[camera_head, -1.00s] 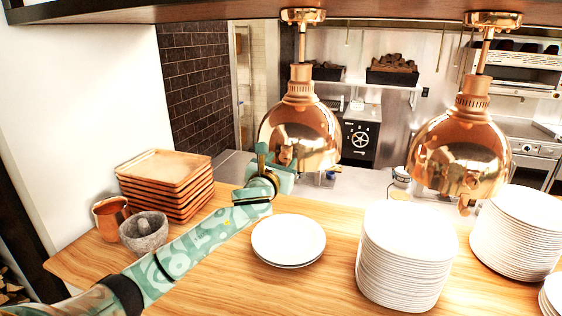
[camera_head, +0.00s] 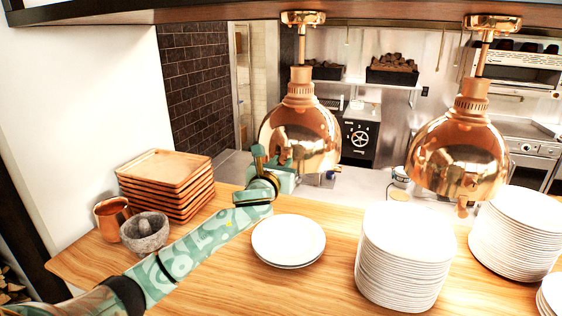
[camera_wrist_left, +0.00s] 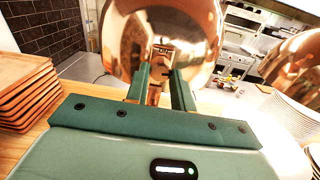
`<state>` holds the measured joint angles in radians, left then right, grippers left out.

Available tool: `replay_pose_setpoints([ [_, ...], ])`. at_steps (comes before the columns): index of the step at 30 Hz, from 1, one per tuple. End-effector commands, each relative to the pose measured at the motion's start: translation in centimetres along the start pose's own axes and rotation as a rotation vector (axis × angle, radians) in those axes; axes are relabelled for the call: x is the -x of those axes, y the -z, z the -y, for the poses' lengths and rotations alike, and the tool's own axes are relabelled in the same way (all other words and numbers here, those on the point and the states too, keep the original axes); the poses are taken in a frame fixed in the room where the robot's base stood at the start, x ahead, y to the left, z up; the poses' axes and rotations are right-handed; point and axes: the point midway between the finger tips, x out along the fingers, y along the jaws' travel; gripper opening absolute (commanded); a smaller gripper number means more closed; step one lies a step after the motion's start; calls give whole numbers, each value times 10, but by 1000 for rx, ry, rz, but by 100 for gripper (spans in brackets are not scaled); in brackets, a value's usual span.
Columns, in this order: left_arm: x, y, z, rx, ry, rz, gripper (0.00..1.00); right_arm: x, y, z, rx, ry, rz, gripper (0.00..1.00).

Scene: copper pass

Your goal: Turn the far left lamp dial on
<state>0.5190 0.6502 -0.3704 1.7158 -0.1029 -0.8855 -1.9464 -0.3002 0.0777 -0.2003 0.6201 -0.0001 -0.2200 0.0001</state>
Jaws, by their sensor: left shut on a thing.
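The far left copper lamp (camera_head: 303,128) hangs above the wooden counter in the head view. It also fills the upper middle of the left wrist view (camera_wrist_left: 120,35). Its small copper dial (camera_wrist_left: 154,94) sits between the two green fingers of my left gripper (camera_wrist_left: 159,84), which is shut on it. In the head view my left gripper (camera_head: 284,160) reaches the lower left side of this lamp, and the dial is mostly hidden there. A second copper lamp (camera_head: 458,150) hangs to the right, with its own knob near its lower rim. My right gripper is not in view.
A white plate pair (camera_head: 288,238) lies under my left forearm's right side. Tall plate stacks (camera_head: 405,262) stand on the right. Wooden trays (camera_head: 165,170), a copper jug (camera_head: 110,216) and a stone mortar (camera_head: 145,236) stand at the left. A shelf (camera_head: 390,9) runs overhead.

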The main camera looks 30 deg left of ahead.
Motion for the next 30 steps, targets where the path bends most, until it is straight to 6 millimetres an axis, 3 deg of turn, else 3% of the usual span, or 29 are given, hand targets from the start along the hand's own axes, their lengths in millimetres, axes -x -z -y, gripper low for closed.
replay_pose_setpoints([
  [12,0,-2,0,365,1,-14,1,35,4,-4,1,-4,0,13],
  [30,0,-2,0,937,2,-29,1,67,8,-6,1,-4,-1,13],
])
